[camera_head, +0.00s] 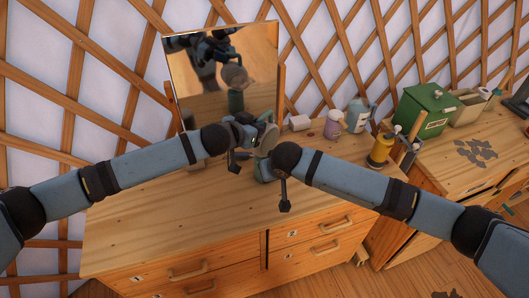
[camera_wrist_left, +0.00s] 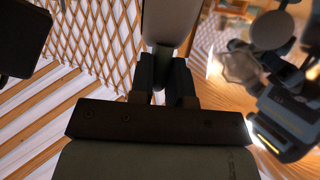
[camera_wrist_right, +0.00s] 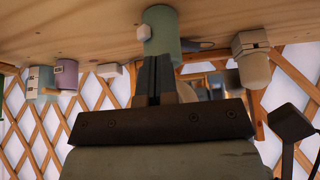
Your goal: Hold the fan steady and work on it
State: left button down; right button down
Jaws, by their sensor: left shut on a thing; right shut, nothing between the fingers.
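The fan (camera_head: 266,138) stands on the dresser in front of the mirror, with a pale round head and a teal base (camera_head: 263,172). My left gripper (camera_head: 248,127) is at the fan's head; in the left wrist view its fingers (camera_wrist_left: 168,80) are shut on a pale grey part (camera_wrist_left: 168,22), apparently of the fan. My right gripper is mostly hidden behind its own wrist in the head view. In the right wrist view its fingers (camera_wrist_right: 154,75) are shut and empty, pointing at the teal base (camera_wrist_right: 161,28); I cannot tell whether they touch.
A mirror (camera_head: 200,88) leans behind the fan. The dresser's front left (camera_head: 150,230) is clear.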

dwell(0.8)
jog(key=d+f+m+y, duration=0.1)
jog(key=d+f+m, duration=0.2)
jog(key=m, duration=0.3)
jog(key=d+f+m+y, duration=0.1)
jog(key=d+f+m, duration=0.2)
jog(key=d+m, duration=0.2)
jog(key=d+f+m+t+y, duration=0.1)
jog(key=d+f+m+y, duration=0.1)
jog(key=m, duration=0.6)
jog(key=shift+d+f, duration=0.75)
jog(key=shift+d, duration=0.15)
jog(key=shift+a, duration=0.1)
jog(key=shift+w+a, duration=0.9)
jog(key=shift+a, duration=0.25)
jog(key=shift+w+a, duration=0.85)
jog(key=shift+a, duration=0.25)
jog(key=shift+w+a, duration=0.9)
jog(key=shift+a, duration=0.25)
jog(key=shift+a, duration=0.1)
jog(key=shift+w+a, duration=0.25)
